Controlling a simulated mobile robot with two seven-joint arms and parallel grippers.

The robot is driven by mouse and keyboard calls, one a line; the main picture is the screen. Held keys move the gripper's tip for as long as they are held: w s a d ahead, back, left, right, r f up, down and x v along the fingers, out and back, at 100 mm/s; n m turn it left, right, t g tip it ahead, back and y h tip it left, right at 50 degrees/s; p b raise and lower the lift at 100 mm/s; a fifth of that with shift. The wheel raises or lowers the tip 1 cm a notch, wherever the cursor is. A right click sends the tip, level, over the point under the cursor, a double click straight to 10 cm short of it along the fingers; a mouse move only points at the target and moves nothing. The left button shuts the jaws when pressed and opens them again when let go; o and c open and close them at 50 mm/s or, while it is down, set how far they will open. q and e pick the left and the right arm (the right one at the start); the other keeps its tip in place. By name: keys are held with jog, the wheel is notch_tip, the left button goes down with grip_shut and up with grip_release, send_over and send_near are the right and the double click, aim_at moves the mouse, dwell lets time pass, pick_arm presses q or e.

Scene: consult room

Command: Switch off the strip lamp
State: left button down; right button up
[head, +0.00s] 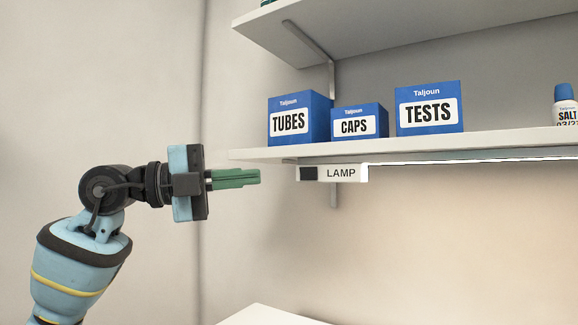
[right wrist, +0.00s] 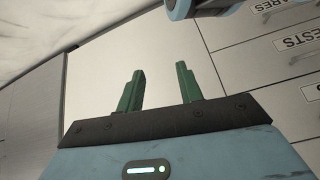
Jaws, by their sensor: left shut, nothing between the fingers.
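The strip lamp (head: 343,173) is mounted under the lower shelf in the head view. The bright strip (head: 470,160) runs right from the box and is lit, with a warm glow on the wall below. My left gripper (head: 258,177) is shut and empty, level with the switch and to its left, with a gap between in the picture. My right gripper (right wrist: 161,88) shows in the right wrist view, its green fingers apart with nothing between them.
Blue boxes marked TUBES (head: 299,119), CAPS (head: 360,121) and TESTS (head: 429,108) stand on the lower shelf (head: 400,144), with a salt bottle (head: 565,105) at right. A metal bracket (head: 334,195) is behind the lamp. A white surface (head: 268,316) lies below. Labelled drawers (right wrist: 275,60) show in the right wrist view.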

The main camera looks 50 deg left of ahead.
aim_at(314, 170)
pick_arm(q)
jog(key=shift+w+d+r+p, duration=0.25)
jog(key=shift+w+p, duration=0.65)
jog(key=shift+w, duration=0.55)
jog(key=shift+w+d+r+p, duration=0.2)
jog(key=shift+w+p, duration=0.65)
jog(key=shift+w, duration=0.55)
jog(key=shift+w+d+r+p, duration=0.15)
jog(key=shift+w+d+p, duration=0.1)
jog(key=shift+w+p, duration=0.95)
jog(key=shift+w+b, duration=0.3)
jog(key=shift+f, duration=0.1)
